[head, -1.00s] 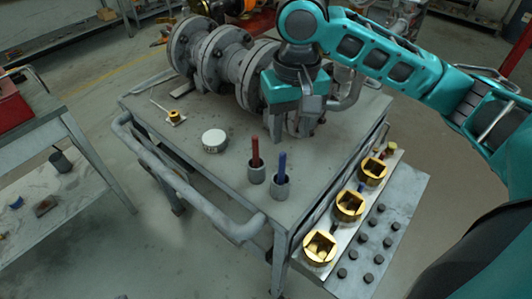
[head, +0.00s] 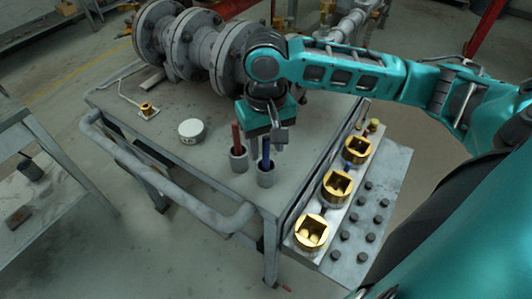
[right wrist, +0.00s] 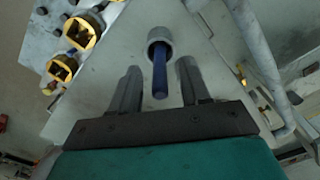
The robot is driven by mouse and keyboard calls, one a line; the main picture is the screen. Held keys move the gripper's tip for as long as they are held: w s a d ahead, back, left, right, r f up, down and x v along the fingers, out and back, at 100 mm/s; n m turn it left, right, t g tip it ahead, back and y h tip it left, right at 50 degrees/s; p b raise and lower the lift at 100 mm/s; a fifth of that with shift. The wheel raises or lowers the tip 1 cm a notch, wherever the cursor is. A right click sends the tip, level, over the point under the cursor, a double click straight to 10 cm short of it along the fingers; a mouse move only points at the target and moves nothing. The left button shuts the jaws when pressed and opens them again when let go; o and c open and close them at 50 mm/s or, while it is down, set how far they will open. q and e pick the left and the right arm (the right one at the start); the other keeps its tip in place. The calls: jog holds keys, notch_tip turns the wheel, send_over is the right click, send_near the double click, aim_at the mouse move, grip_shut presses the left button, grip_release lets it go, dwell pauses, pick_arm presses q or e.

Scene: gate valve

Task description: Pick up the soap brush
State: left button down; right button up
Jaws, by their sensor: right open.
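Two brush-like sticks stand upright in small grey cups on the grey cart top: a red one (head: 236,137) and a blue one (head: 266,152). Which is the soap brush I cannot tell, since only plain handles show. My right gripper (head: 266,146) is open, pointing down just behind and above the blue handle in the head view. In the right wrist view the blue handle (right wrist: 160,78) lies between the two spread fingers (right wrist: 159,70), its cup (right wrist: 159,38) beyond the fingertips. No contact is visible. My left gripper is not in view.
A large flanged grey valve (head: 195,45) lies at the back of the cart. A white round tin (head: 191,131) sits left of the cups. A side shelf (head: 385,190) holds gold square-socketed fittings (head: 336,186) and several dark studs. The cart's front-left top is clear.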

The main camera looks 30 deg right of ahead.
aim_at(266, 161)
notch_tip(266, 161, down, 2)
jog(key=shift+f, duration=0.15)
grip_shut()
dwell(0.4)
